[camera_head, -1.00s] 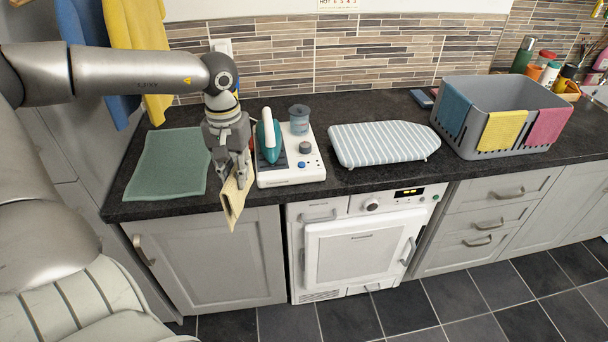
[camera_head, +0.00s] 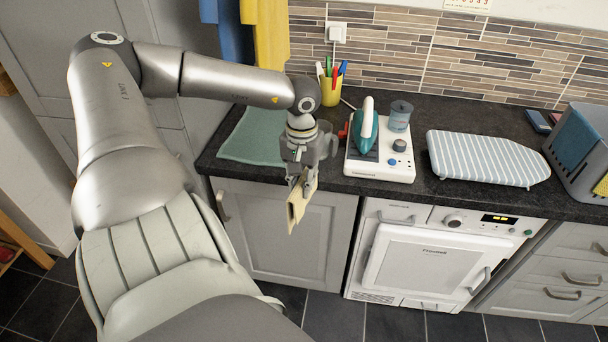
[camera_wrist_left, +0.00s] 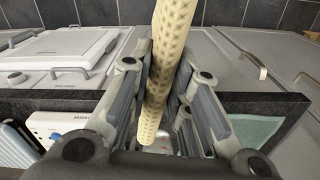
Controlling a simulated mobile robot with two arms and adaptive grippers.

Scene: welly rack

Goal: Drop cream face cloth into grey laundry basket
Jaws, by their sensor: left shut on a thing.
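The cream face cloth (camera_head: 297,205) hangs folded from my left gripper (camera_head: 304,180), which is shut on it. In the head view they are in front of the counter's front edge, left of the iron station. In the left wrist view the cloth (camera_wrist_left: 166,60) runs between the two fingers of the left gripper (camera_wrist_left: 165,100). The grey laundry basket (camera_head: 578,180) stands on the counter at the far right, cut by the picture edge. A blue cloth and part of a yellow cloth hang over its side. My right gripper is not in view.
A teal iron (camera_head: 367,128) sits on a white station (camera_head: 380,165) just right of the gripper. A striped ironing board (camera_head: 487,158) lies between station and basket. A green mat (camera_head: 252,140) and a yellow pen cup (camera_head: 330,92) are behind and left. Cupboards and a white appliance are below.

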